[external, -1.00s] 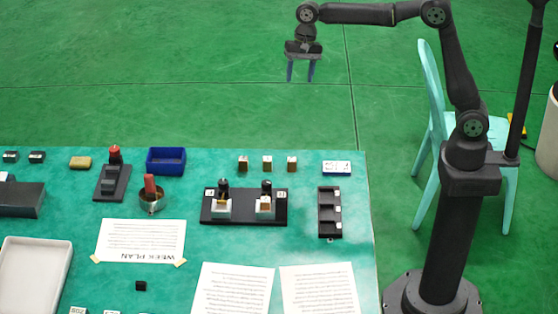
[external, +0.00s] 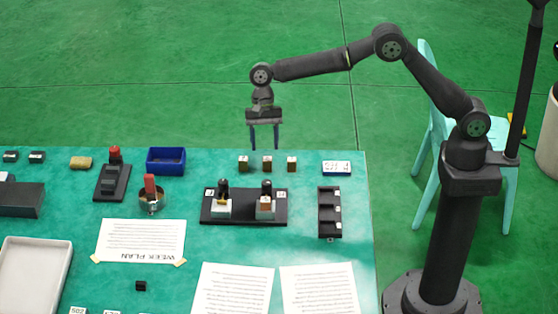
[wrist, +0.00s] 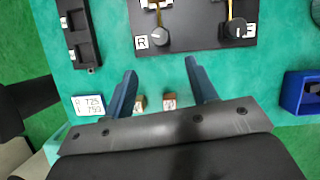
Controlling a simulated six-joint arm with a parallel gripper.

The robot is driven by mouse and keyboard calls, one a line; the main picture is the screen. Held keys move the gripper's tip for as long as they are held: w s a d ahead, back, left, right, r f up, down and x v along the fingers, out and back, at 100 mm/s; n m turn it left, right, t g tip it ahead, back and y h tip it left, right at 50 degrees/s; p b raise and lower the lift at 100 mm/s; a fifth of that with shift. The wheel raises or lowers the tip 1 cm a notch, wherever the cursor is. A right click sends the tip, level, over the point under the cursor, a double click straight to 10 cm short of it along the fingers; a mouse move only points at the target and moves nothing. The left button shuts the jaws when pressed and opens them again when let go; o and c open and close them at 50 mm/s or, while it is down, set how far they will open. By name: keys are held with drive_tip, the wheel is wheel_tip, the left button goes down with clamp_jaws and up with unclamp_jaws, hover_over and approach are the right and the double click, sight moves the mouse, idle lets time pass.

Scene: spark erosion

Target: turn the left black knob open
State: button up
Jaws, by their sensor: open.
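A black panel (external: 244,207) on the table carries two black knobs, a left one (external: 222,187) and a right one (external: 266,186). The wrist view is turned round: the left knob (wrist: 237,29) is at the right there, and the right knob (wrist: 159,39), beside an "R" label, is at the left. A thin brass-coloured rod meets each knob. My gripper (external: 264,149) is open and empty, pointing down above the table's back edge, behind the panel and apart from both knobs. In the wrist view its blue fingers (wrist: 160,72) stand wide apart.
Several small wooden blocks (external: 267,163) stand between the back edge and the panel. A blue bin (external: 166,161) is at left, a black compartment tray (external: 329,212) at right. A red-handled tool in a metal cup (external: 151,195) and a red-topped device (external: 113,178) stand left.

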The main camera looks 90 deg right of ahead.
sight(266, 181)
drive_tip(key=x, duration=1.2)
drive_tip(key=shift+c, duration=0.2)
drive_tip(key=c, duration=0.9)
